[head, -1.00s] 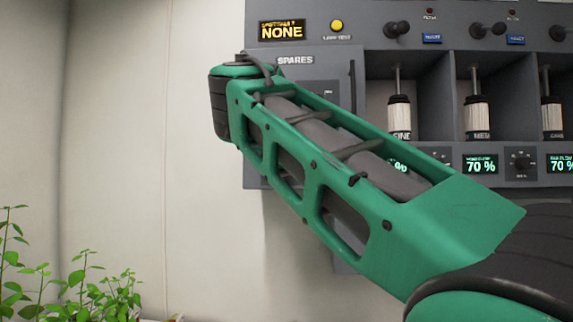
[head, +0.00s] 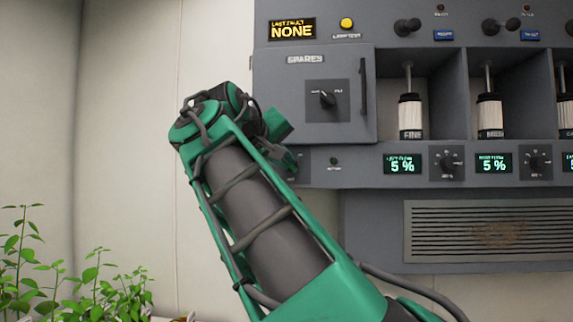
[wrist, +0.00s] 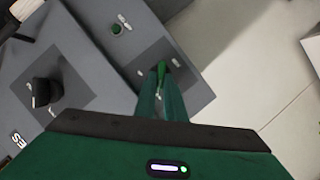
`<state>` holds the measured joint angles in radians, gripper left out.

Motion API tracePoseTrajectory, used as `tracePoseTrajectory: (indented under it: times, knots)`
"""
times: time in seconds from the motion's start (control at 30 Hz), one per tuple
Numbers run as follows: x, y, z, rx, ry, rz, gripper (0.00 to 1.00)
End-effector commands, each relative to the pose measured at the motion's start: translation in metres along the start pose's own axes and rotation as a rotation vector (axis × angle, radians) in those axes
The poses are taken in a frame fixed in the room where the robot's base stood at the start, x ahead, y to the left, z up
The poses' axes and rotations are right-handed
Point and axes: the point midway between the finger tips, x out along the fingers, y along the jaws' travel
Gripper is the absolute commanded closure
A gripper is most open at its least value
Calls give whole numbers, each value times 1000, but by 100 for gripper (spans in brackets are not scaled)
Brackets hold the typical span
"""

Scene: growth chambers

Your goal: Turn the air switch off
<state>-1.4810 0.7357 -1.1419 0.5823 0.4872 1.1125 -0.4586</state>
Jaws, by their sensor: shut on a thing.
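The air switch's dark square plate (wrist: 188,88) is on the grey cabinet's lower strip in the wrist view, with small white marks around the switch. My gripper (wrist: 162,72) is over the middle of this plate, its green fingers together and shut on the switch handle. The fingers hide most of the handle, so its exact angle cannot be told. In the head view my arm and wrist cover the switch; only an edge of its plate (head: 303,158) shows.
The SPARES door (head: 318,72) with its dark knob (head: 328,99) is just above. A small round button (head: 333,161) is right of the switch plate. Displays (head: 403,164) read 5 %. Plants (head: 90,285) stand at lower left.

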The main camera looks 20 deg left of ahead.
Motion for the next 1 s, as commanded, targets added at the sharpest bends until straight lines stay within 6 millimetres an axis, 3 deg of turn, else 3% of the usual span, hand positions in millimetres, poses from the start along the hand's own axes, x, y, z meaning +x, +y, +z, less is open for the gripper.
tracePoseTrajectory:
  times: [0.6,0.63,0.7,1.0]
  knots:
    - [2,-2,1,-41,-4,16,100]
    - [2,-2,1,-41,-4,16,86]
    - [2,-2,1,-41,-3,16,72]
    - [2,1,1,-37,-1,18,72]
